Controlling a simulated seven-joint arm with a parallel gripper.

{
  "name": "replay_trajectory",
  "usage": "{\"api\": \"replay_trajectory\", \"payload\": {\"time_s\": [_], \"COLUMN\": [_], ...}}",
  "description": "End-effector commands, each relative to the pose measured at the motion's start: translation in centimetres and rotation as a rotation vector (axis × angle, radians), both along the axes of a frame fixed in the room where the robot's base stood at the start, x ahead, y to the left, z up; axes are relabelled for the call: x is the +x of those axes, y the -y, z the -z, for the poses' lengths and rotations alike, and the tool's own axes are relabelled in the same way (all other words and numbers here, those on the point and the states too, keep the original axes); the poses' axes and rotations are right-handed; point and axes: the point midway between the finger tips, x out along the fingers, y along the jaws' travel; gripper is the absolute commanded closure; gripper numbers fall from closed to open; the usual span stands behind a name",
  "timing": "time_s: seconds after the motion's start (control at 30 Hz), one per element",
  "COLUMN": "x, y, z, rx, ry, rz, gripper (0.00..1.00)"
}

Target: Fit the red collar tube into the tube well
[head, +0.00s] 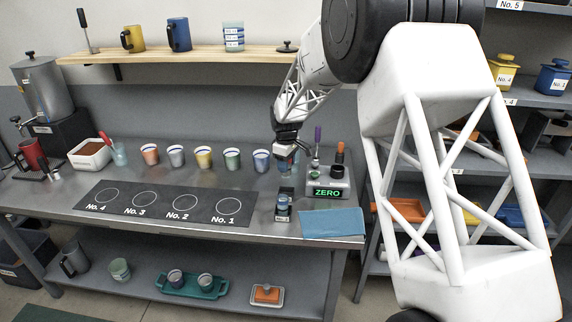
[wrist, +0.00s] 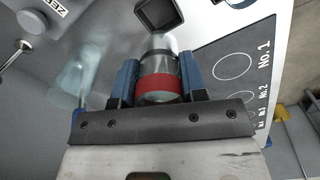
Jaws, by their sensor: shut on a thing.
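My gripper (wrist: 158,80) is shut on the red collar tube (wrist: 158,88), with a blue finger on each side. The tube is clear grey with a wide red band, and its far end points toward the top of the wrist view. A dark, square-mouthed holder (wrist: 158,14), which looks like the tube well, lies just beyond that end; the tube appears outside it, but the gap is hard to judge. In the head view my gripper (head: 287,152) is above the bench's right part, and a small dark holder (head: 283,208) stands in front of it. The tube is not clear there.
The scale reading ZERO (head: 327,193) stands close to the right, with upright tools behind it. A blurred clear vessel (wrist: 78,82) is left of the fingers. Several cups, including a blue one (head: 262,161), line the back. The black numbered mat (head: 165,202) is empty; a blue cloth (head: 332,223) lies in front.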

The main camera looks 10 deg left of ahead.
Motion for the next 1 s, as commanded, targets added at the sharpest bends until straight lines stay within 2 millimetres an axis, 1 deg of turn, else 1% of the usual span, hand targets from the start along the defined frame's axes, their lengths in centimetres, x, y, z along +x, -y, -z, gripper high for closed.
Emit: {"api": "replay_trajectory", "payload": {"time_s": [0.37, 0.57, 0.67, 0.77, 0.87, 1.0], "x": [0.1, 1.2, 2.2, 3.8, 5.7, 8.7], "y": [0.1, 1.1, 2.2, 3.9, 6.0, 9.4], "z": [0.0, -0.2, -0.3, -0.6, -0.7, -0.6], "rx": [0.000, 0.001, 0.003, 0.005, 0.008, 0.012], "ry": [0.000, 0.005, 0.009, 0.016, 0.023, 0.032], "rz": [0.003, 0.040, 0.080, 0.138, 0.211, 0.339], "gripper": [0.85, 0.85, 0.85, 0.85, 0.85, 0.85]}}
